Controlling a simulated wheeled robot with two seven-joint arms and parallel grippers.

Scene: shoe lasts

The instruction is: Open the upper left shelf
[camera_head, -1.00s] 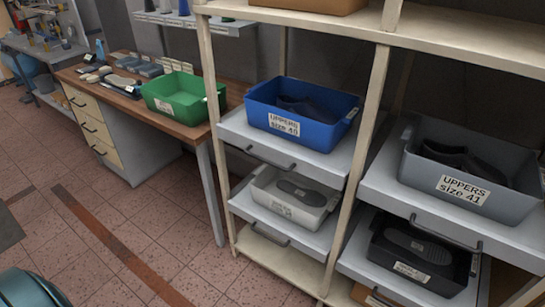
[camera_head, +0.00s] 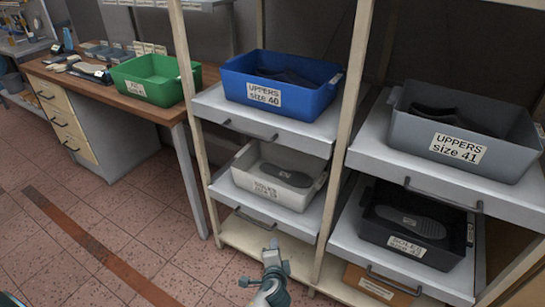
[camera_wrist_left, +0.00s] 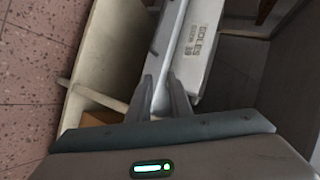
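The upper left shelf (camera_head: 290,139) is a grey pull-out tray with a dark bar handle (camera_head: 248,135) on its front. It carries a blue bin (camera_head: 310,101) labelled "UPPERS size 40". My left gripper (camera_head: 273,248) is low in front of the rack, below the lower left shelf's handle (camera_head: 254,217) and well below the upper handle. In the left wrist view its fingers (camera_wrist_left: 160,88) are apart with nothing between them, pointing towards the lower shelf and its soles bin (camera_wrist_left: 199,48). The upper handle cannot be made out there. My right gripper is not in view.
The lower left tray (camera_head: 222,190) holds a whitish soles bin (camera_head: 262,188). Right-hand trays hold a grey uppers bin (camera_head: 415,128) and a black soles bin (camera_head: 380,232). A wooden post (camera_head: 345,130) divides the columns. A desk with a green bin (camera_head: 150,93) stands left. Floor in front is clear.

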